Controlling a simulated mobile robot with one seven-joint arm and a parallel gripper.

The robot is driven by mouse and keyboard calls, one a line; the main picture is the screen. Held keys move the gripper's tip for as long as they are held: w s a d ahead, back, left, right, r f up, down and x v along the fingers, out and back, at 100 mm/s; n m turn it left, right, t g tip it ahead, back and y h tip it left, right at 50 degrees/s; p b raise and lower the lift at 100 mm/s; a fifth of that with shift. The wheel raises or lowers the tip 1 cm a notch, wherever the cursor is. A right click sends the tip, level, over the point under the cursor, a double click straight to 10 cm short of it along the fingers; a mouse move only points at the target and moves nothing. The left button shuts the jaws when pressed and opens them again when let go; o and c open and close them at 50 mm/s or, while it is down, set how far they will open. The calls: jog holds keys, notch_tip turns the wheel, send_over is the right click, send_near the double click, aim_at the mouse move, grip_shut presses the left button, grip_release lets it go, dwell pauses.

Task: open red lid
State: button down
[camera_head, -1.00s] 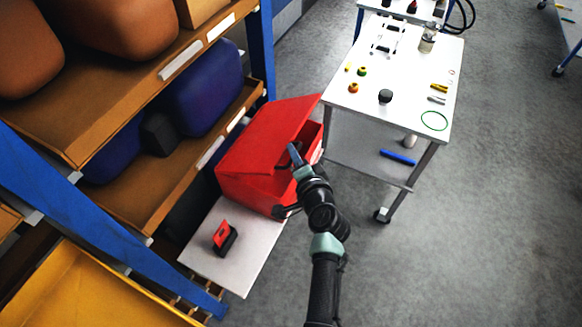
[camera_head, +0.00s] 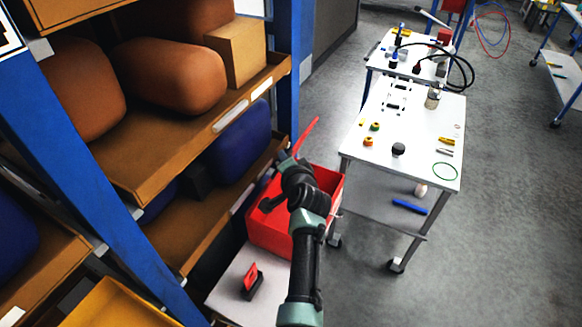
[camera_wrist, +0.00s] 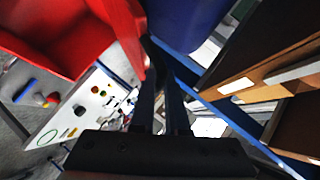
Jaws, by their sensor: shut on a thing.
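The red box (camera_head: 262,229) stands on a pale low platform with its top open, and its inside shows beside my arm. Its red lid (camera_head: 309,133) is swung up and appears almost edge-on, as a thin slanted strip. My gripper (camera_head: 285,157) is at the lid, shut on it; my wrist hides part of the lid and box. In the wrist view the narrow dark fingers (camera_wrist: 158,65) reach up close to the red lid (camera_wrist: 124,25), and the exact contact is hard to make out. The red box (camera_wrist: 55,35) fills the upper left there.
A shelf rack (camera_head: 190,130) with brown and blue bulky castings is close on the left. A white cart (camera_head: 420,135) with small parts stands to the right. A red-and-black item (camera_head: 251,281) sits on the platform (camera_head: 232,285).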

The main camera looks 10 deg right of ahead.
jog(key=shift+w+a+r, duration=0.2)
jog(key=shift+w+a, duration=0.1)
jog(key=shift+a, duration=0.15)
jog(key=c, duration=0.9)
grip_release()
jog(key=shift+s, duration=0.2)
jog(key=shift+s, duration=0.2)
jog(key=v, duration=0.4)
jog(key=b+v, duration=0.1)
jog(key=v, duration=0.7)
jog(key=shift+r+b, duration=0.3)
